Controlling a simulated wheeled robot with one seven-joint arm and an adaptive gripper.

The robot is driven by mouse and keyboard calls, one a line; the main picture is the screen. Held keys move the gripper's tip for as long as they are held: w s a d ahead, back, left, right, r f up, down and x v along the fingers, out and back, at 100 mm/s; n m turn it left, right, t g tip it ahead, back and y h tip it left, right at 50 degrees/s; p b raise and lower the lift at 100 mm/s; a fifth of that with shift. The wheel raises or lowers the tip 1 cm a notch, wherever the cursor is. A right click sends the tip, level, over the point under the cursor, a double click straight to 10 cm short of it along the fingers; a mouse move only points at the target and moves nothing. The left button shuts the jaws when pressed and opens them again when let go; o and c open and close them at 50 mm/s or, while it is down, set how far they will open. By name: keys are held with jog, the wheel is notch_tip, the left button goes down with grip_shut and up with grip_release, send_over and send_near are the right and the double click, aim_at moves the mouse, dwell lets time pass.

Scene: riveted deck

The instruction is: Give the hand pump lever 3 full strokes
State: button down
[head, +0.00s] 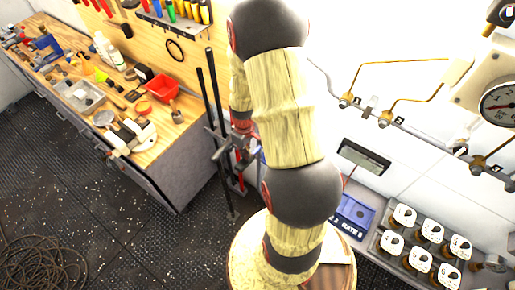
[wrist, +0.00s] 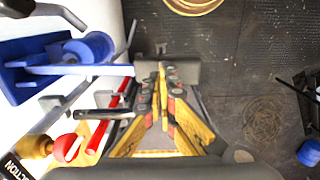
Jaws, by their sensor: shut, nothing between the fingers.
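In the wrist view my gripper (wrist: 163,75) points away from the camera, its yellow fingers together with nothing between them. A blue bracket-like body with a round blue part (wrist: 88,48), probably the hand pump, is at the upper left, left of the fingers. A red bar (wrist: 118,108) and a black-ended rod (wrist: 105,114) lie between it and my fingers, apart from them as far as I can tell. I cannot tell which is the lever. In the head view my arm hides my gripper; red and grey hardware (head: 240,150) shows partly behind it.
A red ball (wrist: 67,148) on a brass fitting is at the wrist view's lower left. In the head view a workbench (head: 175,140) with tools stands left, two dark upright rods (head: 213,100) beside it. A gauge (head: 498,104) and white-topped items (head: 431,230) are right.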

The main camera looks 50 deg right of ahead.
jog(key=shift+f+b, duration=4.05)
jog(key=shift+f, duration=1.65)
notch_tip(320, 180, up, 12)
jog(key=p, duration=0.8)
jog(key=shift+r, duration=0.15)
jog(key=shift+f+b, duration=4.35)
jog(key=shift+f, duration=1.85)
notch_tip(320, 180, up, 12)
jog(key=p, duration=0.8)
jog(key=shift+r, duration=0.2)
jog(key=shift+f, duration=0.1)
